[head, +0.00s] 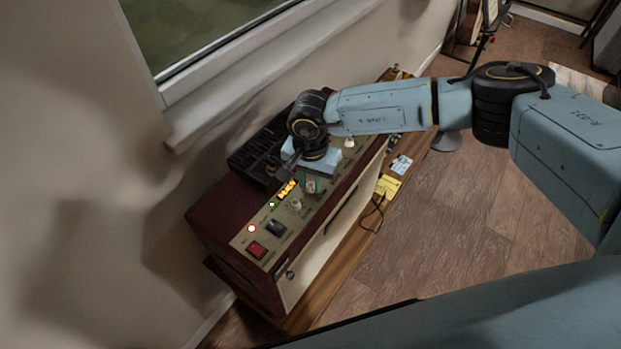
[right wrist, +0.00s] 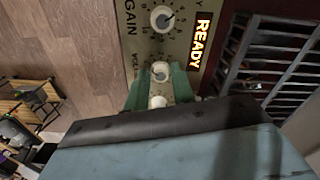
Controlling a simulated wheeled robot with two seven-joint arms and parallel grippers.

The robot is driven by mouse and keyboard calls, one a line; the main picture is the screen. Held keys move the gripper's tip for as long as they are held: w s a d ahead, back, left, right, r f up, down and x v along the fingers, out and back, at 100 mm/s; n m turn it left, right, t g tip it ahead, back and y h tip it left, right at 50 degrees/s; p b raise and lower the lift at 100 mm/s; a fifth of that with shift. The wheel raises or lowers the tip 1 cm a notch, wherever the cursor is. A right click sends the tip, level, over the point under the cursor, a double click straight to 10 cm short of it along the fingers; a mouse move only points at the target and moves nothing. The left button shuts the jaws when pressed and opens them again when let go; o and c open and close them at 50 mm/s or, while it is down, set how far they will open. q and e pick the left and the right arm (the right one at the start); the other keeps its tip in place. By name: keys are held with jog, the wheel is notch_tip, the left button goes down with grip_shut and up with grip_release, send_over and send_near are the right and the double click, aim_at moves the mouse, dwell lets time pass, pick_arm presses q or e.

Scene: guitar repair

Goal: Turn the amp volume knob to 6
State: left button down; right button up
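The amp (head: 215,215) is a dark red box with a cream control panel on top, standing by the wall under the window. Its volume knob (right wrist: 160,71) is small and pale, with part of its label showing beside it. My right gripper (right wrist: 159,75) points down at the panel, with one green finger on each side of this knob. A gap seems to show between the fingers and the knob. In the head view the right gripper (head: 311,184) partly hides the knob. The knob's exact setting is too small to read. My left gripper is not in view.
The gain knob (right wrist: 162,19) is beside the volume knob, near a lit READY sign (right wrist: 201,42). A red switch (head: 256,249) and a black switch (head: 276,228) are at the panel's near end. A black slotted tray (head: 262,153) lies on the amp's wall side. Wooden floor (head: 440,230) is open to the right.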

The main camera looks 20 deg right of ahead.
grip_shut()
